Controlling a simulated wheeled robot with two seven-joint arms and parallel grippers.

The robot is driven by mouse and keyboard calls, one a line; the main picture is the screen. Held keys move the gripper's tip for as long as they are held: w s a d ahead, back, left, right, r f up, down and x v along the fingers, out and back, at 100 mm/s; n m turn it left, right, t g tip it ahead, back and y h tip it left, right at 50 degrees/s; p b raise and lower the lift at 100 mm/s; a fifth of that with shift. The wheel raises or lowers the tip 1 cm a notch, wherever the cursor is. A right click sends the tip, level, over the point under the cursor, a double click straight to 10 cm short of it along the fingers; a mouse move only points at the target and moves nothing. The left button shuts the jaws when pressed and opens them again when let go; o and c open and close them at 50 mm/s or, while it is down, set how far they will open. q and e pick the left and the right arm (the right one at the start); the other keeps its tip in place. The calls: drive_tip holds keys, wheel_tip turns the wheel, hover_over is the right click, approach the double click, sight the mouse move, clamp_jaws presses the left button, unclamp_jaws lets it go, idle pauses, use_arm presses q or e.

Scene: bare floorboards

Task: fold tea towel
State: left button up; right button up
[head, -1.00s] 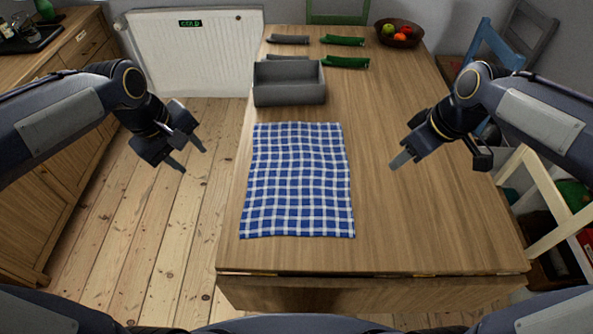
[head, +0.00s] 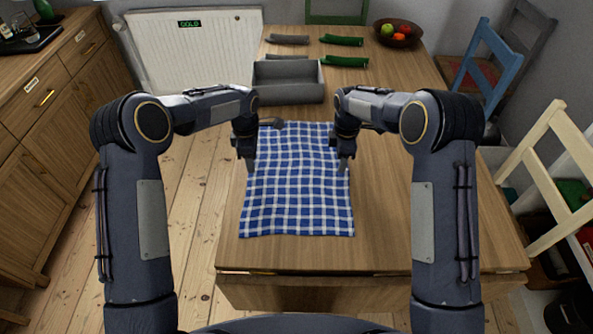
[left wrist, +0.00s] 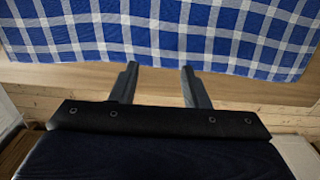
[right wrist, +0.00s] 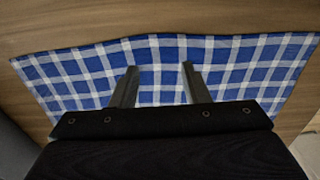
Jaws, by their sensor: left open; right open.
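A blue and white checked tea towel (head: 297,195) lies flat and slightly rippled on the wooden table. My left gripper (head: 250,166) is open and empty over the towel's left edge. In the left wrist view its fingers (left wrist: 160,85) point at the towel's edge (left wrist: 170,30), with bare table showing between them. My right gripper (head: 343,166) is open over the towel's right edge. In the right wrist view its fingers (right wrist: 160,85) are above the cloth (right wrist: 228,65), with no fold pinched between them. I cannot tell whether the fingertips touch the cloth.
A grey open box (head: 289,92) stands just behind the towel. Grey and green folded items (head: 341,41) and a fruit bowl (head: 398,36) are at the table's far end. The table right of the towel (head: 385,220) is clear. Chairs (head: 490,65) stand at the right.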

use_arm(q)
drive_tip(key=shift+f, duration=1.45)
use_arm(e)
drive_tip(key=shift+f, duration=1.45)
use_arm(q)
drive_tip(key=shift+f, duration=0.15)
use_arm(e)
drive_tip(key=shift+f, duration=0.15)
use_arm(q)
clamp_jaws()
use_arm(e)
clamp_jaws()
